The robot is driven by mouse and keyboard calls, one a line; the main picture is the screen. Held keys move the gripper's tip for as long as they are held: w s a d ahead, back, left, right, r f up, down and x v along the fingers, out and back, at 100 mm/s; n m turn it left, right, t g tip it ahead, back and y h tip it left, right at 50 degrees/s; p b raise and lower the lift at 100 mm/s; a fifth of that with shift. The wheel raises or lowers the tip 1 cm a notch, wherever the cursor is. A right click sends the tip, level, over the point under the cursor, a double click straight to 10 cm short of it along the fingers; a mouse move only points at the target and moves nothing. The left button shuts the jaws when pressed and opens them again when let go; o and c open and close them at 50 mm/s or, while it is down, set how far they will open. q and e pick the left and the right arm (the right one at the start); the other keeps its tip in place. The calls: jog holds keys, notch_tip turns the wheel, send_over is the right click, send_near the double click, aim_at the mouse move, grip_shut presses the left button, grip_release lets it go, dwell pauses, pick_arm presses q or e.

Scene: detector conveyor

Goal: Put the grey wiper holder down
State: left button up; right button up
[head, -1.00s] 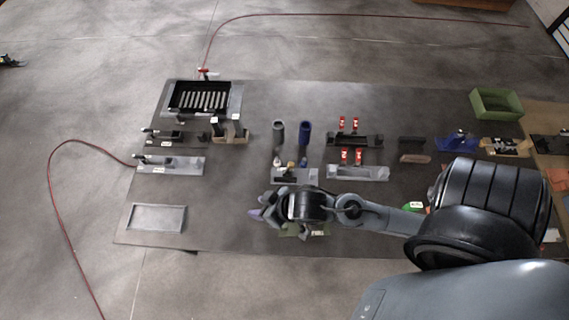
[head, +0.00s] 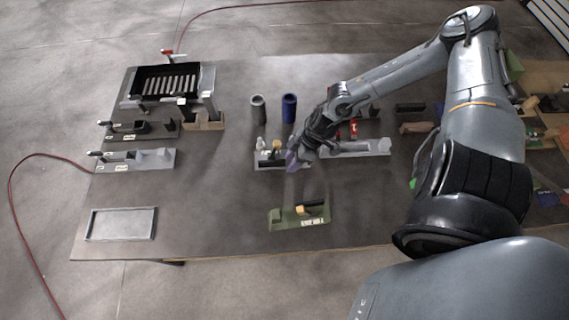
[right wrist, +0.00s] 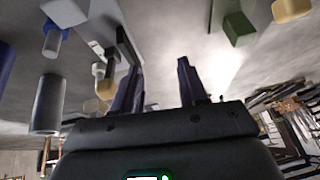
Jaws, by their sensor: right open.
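The grey wiper holder (head: 262,164) stands on the dark table, left of the middle in the head view, with a black part and a tan knob on it. My right gripper (head: 297,160) is at its right end, and its purple fingers partly cover that end. In the right wrist view the two fingers (right wrist: 160,90) are apart with nothing between them. The holder (right wrist: 103,38) shows there beyond and left of the left finger. I cannot tell whether a finger touches it. My left gripper is not in view.
A green holder (head: 282,221) stands in front. A grey cylinder (head: 258,110) and a blue cylinder (head: 289,108) stand behind the grey holder. A light grey holder (head: 365,149) is to the right. A shallow grey tray (head: 121,209) lies front left. The table between tray and green holder is clear.

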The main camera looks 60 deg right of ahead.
jog(key=h+b, duration=0.1)
jog(key=b, duration=0.1)
send_near(284, 160)
jog(key=shift+d+b+x, duration=0.1)
jog(key=shift+b+x, duration=0.15)
jog(key=shift+x, duration=1.15)
jog(key=shift+d+b+x, duration=0.15)
jog(key=shift+b+x, duration=0.05)
jog(key=shift+x, duration=1.2)
jog(key=x, duration=0.4)
jog(key=shift+s+a+b, duration=0.25)
jog(key=shift+b, duration=0.15)
jog(key=shift+w+f, duration=0.15)
jog(key=shift+f, duration=0.3)
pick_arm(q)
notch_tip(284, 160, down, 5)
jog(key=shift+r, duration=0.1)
pick_arm(e)
grip_shut()
